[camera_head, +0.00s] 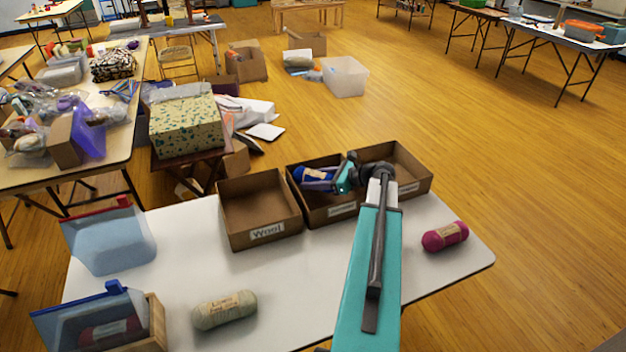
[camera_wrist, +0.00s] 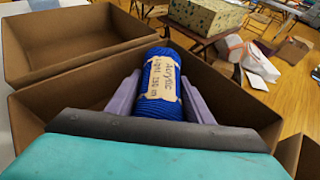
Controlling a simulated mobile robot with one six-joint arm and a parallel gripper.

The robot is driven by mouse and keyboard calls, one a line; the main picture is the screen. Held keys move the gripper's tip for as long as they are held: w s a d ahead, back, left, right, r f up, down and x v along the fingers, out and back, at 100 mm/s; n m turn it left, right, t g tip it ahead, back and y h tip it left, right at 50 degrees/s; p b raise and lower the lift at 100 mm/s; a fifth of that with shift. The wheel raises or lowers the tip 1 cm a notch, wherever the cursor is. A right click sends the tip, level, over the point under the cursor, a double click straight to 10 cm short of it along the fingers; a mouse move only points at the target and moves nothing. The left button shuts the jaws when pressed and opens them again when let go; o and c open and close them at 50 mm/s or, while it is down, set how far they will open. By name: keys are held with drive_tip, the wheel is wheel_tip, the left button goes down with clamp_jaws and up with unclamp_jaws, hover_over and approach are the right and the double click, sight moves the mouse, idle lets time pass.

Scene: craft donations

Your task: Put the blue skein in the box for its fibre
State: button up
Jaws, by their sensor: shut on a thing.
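The blue skein (camera_head: 314,178) lies between the fingers of my gripper (camera_head: 343,180), which is shut on it. In the wrist view the skein (camera_wrist: 158,85) has a paper band reading "Acrylic". It is over or inside the middle cardboard box (camera_head: 327,216); I cannot tell whether it touches the bottom. The left box (camera_head: 262,234) is labelled "Wool" and is empty. The right box (camera_head: 413,176) is partly hidden by my arm and looks empty. The labels on the middle and right boxes are too small to read.
A magenta skein (camera_head: 445,236) lies at the white table's (camera_head: 185,270) right end. A grey-green skein (camera_head: 224,309) lies near the front. A clear bin (camera_head: 108,240) and a wooden tray (camera_head: 154,325) with a dark red skein (camera_head: 110,331) stand at the left.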

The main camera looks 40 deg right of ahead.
drive_tip(key=shift+f, duration=0.6)
idle(0.3)
drive_tip(key=o, duration=1)
drive_tip(key=shift+o, duration=0.2)
drive_tip(key=shift+s+r, duration=0.15)
drive_tip(key=shift+r, duration=0.5)
drive_tip(key=b+v, duration=0.1)
drive_tip(key=v, duration=1)
drive_tip(key=shift+s+r, duration=0.25)
drive_tip(key=shift+d, duration=0.15)
